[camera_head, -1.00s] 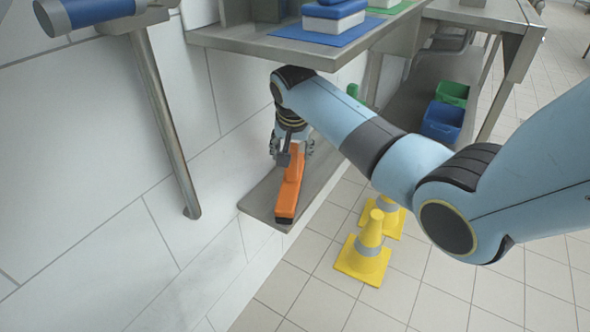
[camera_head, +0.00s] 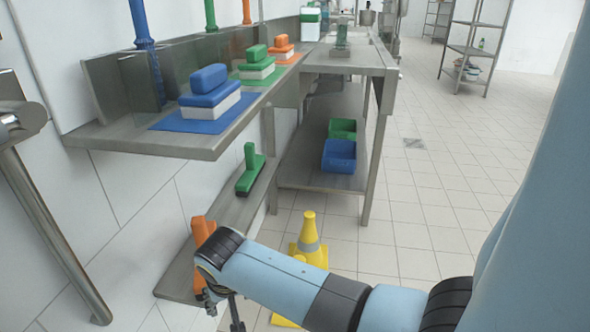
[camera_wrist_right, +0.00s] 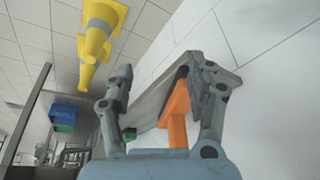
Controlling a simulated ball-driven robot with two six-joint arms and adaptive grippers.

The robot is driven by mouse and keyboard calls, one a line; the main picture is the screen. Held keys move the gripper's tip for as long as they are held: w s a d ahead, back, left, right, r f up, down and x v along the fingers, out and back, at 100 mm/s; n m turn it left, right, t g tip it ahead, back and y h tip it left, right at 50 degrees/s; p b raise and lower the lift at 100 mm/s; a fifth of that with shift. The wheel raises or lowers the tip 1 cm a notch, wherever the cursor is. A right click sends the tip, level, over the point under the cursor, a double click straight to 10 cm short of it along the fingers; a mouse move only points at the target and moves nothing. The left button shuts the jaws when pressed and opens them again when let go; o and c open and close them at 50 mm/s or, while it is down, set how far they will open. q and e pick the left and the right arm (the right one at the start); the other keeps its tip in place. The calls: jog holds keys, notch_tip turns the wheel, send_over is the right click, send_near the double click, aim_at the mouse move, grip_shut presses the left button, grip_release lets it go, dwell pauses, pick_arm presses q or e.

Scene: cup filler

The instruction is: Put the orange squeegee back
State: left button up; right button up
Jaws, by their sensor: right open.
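The orange squeegee (camera_head: 199,262) rests on the near end of the low grey shelf (camera_head: 176,283), partly hidden behind my right arm in the head view. In the right wrist view the squeegee (camera_wrist_right: 178,118) shows between my open fingers, closer to the finger on the right; I cannot tell whether they touch. My right gripper (camera_wrist_right: 158,72) is open. In the head view only part of it shows, beside the squeegee at the bottom edge. A green squeegee (camera_head: 250,172) stands farther back on the same shelf. My left gripper is out of view.
An upper shelf (camera_head: 180,141) with blue, green and orange brushes on mats hangs above the low shelf. Yellow cones (camera_head: 309,240) stand on the floor to the right. Blue (camera_head: 340,156) and green (camera_head: 343,129) bins sit under the counter. A metal post (camera_head: 55,235) is at left.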

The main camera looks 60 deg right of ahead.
jog(key=s+f+n+g, duration=0.1)
jog(key=s+f+n, duration=0.2)
jog(key=s+f, duration=1.1)
jog(key=s+d+f+n, duration=0.1)
jog(key=s+f, duration=0.3)
jog(key=s, duration=1)
jog(key=s+d+f+n+g+y, duration=0.1)
jog(key=s+f+n, duration=0.2)
jog(key=s, duration=1)
notch_tip(320, 180, down, 2)
jog(key=shift+s+f+g, duration=0.25)
jog(key=shift+s+g, duration=0.05)
jog(key=shift+s, duration=0.05)
